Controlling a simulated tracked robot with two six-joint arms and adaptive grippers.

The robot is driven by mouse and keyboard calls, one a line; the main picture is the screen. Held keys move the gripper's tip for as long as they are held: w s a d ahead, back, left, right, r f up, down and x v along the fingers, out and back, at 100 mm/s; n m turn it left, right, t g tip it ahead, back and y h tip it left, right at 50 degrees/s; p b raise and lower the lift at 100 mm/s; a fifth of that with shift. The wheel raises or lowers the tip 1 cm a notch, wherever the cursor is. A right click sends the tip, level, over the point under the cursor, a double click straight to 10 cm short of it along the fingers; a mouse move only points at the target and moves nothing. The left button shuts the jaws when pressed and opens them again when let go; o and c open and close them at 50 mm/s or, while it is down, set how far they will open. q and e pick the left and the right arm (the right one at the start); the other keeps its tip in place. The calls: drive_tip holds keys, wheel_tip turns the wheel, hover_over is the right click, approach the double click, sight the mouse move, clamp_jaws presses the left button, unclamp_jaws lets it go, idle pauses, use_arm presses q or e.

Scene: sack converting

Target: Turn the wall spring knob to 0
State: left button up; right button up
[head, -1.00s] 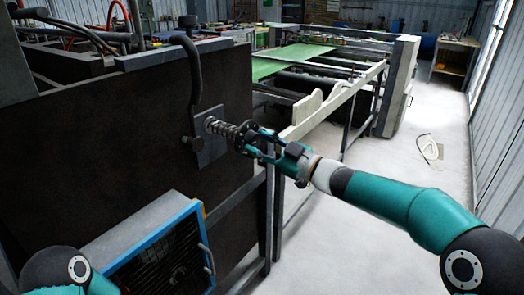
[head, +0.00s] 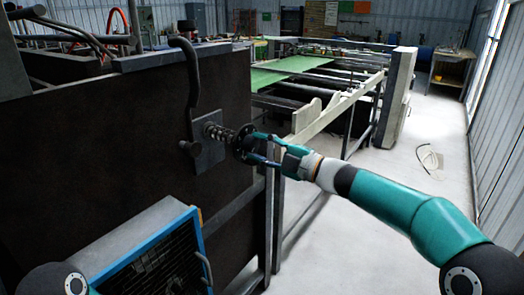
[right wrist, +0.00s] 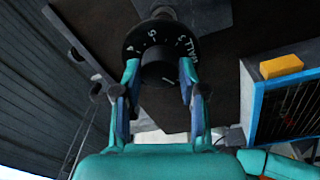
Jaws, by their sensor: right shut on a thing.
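The wall spring knob (head: 240,143) is a dark round dial at the end of a coil spring (head: 218,132), which sticks out of a grey plate on the dark machine wall. In the right wrist view its black dial (right wrist: 160,38) carries white digits and lettering that begins "WALL S". A short white line marks its hub. My right gripper (head: 254,148) is shut on the knob's hub, one finger on each side, as the right wrist view (right wrist: 160,72) shows. The fingers cover part of the dial, and I cannot tell its exact reading. My left gripper is out of view.
A bent dark lever (head: 191,75) rises beside the plate. A blue-framed grey box (head: 140,238) stands below the knob. Metal posts (head: 270,215) and a pale rail (head: 335,112) lie close to my right arm. The pale floor at right is mostly clear.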

drive_tip(key=shift+s+a+f+n, duration=0.1)
drive_tip(key=shift+a+f+n, duration=0.1)
drive_tip(key=shift+f+n, duration=0.1)
drive_tip(key=o, duration=1.2)
drive_tip(key=shift+c, duration=0.2)
drive_tip(key=shift+r, duration=0.15)
drive_tip(key=shift+d, duration=0.1)
drive_tip(key=shift+d, duration=0.1)
drive_tip(key=shift+s+d, duration=0.1)
drive_tip(key=shift+d, duration=0.15)
drive_tip(key=v, duration=1.1)
drive_tip(key=shift+s, duration=0.1)
